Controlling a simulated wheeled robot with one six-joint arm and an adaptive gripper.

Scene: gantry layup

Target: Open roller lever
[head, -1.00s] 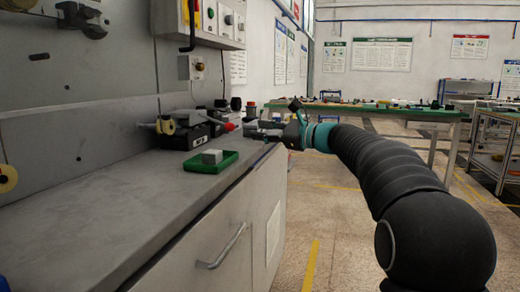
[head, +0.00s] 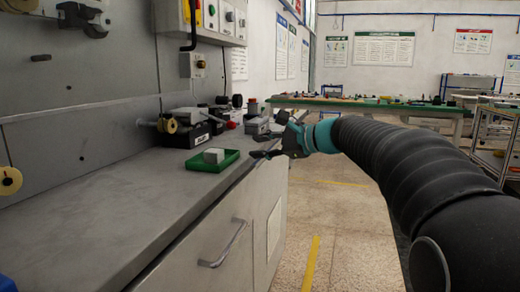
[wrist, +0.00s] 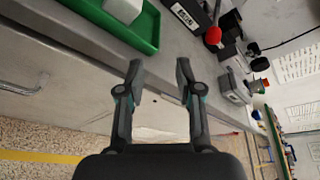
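What looks like the roller lever, a metal bar with a red knob (head: 231,125), stands at a dark box (head: 187,135) on the grey counter; the red knob (wrist: 213,36) also shows at the upper right in the wrist view. A cream roller (head: 168,124) sits at the left end of the same device. My gripper (head: 262,154) is at the counter's front edge, to the right of and nearer than the knob. In the wrist view my gripper (wrist: 159,72) has its two fingers apart with nothing between them. The lever's pivot is too small to tell.
A green tray (head: 192,165) with a pale grey block (head: 213,156) stands on the counter in front of the device. The counter's front left (head: 90,215) is clear.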

